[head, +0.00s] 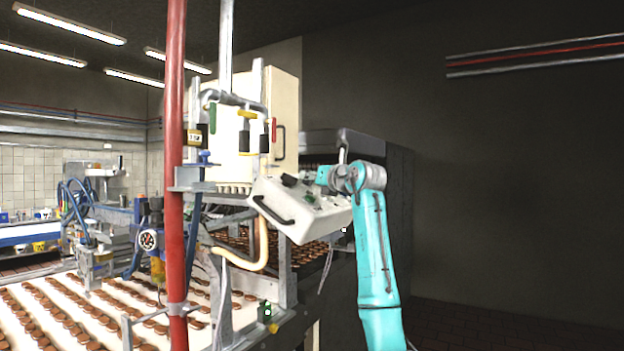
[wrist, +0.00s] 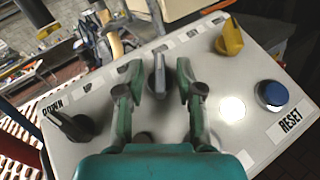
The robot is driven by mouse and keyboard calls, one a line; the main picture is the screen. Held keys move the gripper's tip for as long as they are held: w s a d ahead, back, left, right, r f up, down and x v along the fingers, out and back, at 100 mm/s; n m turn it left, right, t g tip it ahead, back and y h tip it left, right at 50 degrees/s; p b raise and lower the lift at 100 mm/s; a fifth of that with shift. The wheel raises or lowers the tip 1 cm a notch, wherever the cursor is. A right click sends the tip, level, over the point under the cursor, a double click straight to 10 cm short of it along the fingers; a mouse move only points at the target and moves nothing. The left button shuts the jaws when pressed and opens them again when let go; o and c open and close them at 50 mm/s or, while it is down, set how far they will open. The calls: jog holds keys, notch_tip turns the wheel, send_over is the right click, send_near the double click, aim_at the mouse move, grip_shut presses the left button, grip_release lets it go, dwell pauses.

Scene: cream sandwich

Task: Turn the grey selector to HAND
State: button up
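The grey selector (wrist: 158,72) stands on the sloped pale control panel (wrist: 190,68), between the two fingers of my gripper (wrist: 159,82) in the wrist view. My gripper is open, with a finger on each side of the knob and visible gaps between. The knob's handle points roughly up the picture. I cannot read a HAND label; small labels near the knob are blurred or partly hidden by the fingers. In the head view my gripper (head: 318,178) is at the panel's upper edge, and the selector cannot be made out there.
A darker knob (wrist: 70,124) by the word DOWN is at left on the panel. A yellow knob (wrist: 230,38) is at upper right, and a blue button (wrist: 272,94) by RESET at right. A black handle (head: 272,210) is on the panel's left side; a red post (head: 174,130) stands further left.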

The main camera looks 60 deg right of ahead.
grip_shut()
jog(key=shift+n+t+y, duration=0.3)
jog(key=shift+s+d+n+t+y, duration=0.15)
jog(key=shift+n+t+y, duration=0.25)
jog(key=shift+n+y, duration=0.75)
jog(key=n+y, duration=0.5)
jog(key=shift+d+t, duration=0.25)
jog(key=shift+t, duration=0.05)
jog(key=shift+d+n+g+y, duration=0.1)
jog(key=shift+n+g+y, duration=0.6)
jog(key=shift+n+y, duration=1.8)
jog(key=shift+f+y, duration=0.1)
jog(key=shift+y, duration=0.15)
jog(key=shift+f+n+g+y, duration=0.1)
jog(key=shift+n+g+y, duration=0.35)
jog(key=shift+n, duration=0.4)
